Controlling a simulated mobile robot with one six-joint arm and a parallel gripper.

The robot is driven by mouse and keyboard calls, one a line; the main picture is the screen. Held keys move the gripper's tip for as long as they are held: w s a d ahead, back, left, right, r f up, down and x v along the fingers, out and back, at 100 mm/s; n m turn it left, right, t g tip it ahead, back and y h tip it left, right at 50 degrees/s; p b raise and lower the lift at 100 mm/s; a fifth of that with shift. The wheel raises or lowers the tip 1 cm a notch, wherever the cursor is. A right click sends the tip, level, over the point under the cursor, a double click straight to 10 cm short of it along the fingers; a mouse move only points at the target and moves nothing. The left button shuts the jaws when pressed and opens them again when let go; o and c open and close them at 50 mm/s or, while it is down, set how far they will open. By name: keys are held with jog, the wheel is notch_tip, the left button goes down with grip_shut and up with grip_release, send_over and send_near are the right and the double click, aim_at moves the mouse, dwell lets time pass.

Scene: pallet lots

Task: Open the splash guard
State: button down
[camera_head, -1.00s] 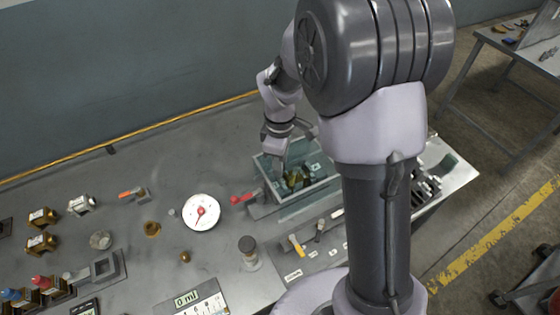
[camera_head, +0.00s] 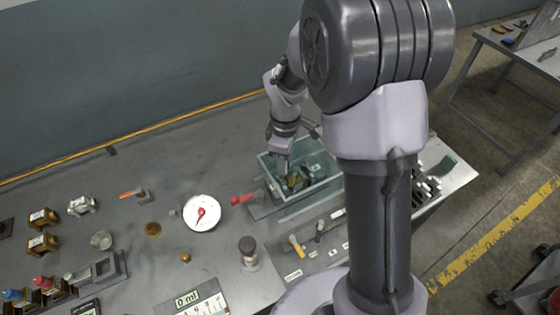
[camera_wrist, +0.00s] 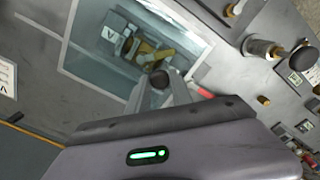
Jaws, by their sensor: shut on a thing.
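The splash guard (camera_head: 330,184) is a clear, box-like cover with pale edges at the right part of the bench. Several yellow-brown and dark parts show inside it. In the wrist view its clear panel (camera_wrist: 100,52) fills the upper left and middle. My gripper (camera_head: 285,158) is at the guard's back left side in the head view. In the wrist view my gripper (camera_wrist: 160,84) is shut on a dark round knob (camera_wrist: 158,78) in front of the panel. How the knob joins the guard is hidden by the fingers.
A red-handled part (camera_head: 242,199) lies just left of the guard, and a white dial (camera_head: 201,213) is further left. A dark-capped post (camera_head: 248,252) and a yellow-handled tool (camera_head: 296,246) stand in front. A yellow cable (camera_head: 150,137) runs along the wall.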

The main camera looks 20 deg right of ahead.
jog(key=w+d+p, duration=0.1)
jog(key=d+p, duration=0.1)
jog(key=d, duration=0.7)
jog(key=w+d+p, duration=0.2)
jog(key=d+p, duration=0.1)
jog(key=d, duration=0.6)
jog(key=shift+w+p, duration=0.3)
jog(key=shift+p, duration=0.05)
jog(key=c, duration=1.1)
grip_release()
jog(key=shift+a, duration=0.1)
notch_tip(320, 180, up, 17)
jog(key=p, duration=0.4)
jog(key=shift+r, duration=0.2)
jog(key=shift+s, duration=0.1)
